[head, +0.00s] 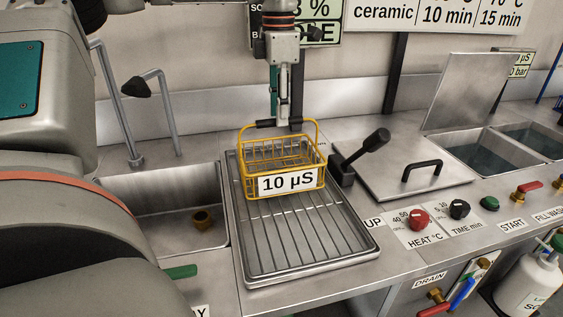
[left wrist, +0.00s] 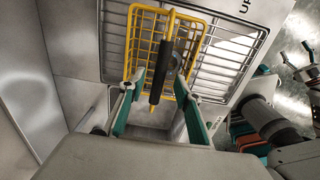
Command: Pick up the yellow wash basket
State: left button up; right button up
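The yellow wash basket (head: 262,155) is a wire basket with a raised handle and a "10 µS" label on its front. It stands upright at the back of the ribbed metal drain tray (head: 290,262). My left gripper (head: 284,112) points down at the basket's handle from above. In the left wrist view, its two green-padded fingers (left wrist: 159,88) are apart, with the handle's black grip (left wrist: 157,72) between their tips and a gap visible on each side. The basket (left wrist: 143,45) shows beyond them.
A sink (head: 150,205) lies left of the tray. A black-knobbed lever (head: 362,155) stands close to the basket's right, beside a closed lid with a black handle (head: 422,168). Open water tanks (head: 490,155) are farther right. Knobs (head: 418,218) line the front.

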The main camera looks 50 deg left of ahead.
pick_arm(q)
notch_tip(320, 180, down, 3)
jog(key=shift+w+f, duration=0.1)
grip_shut()
jog(key=shift+r, duration=0.2)
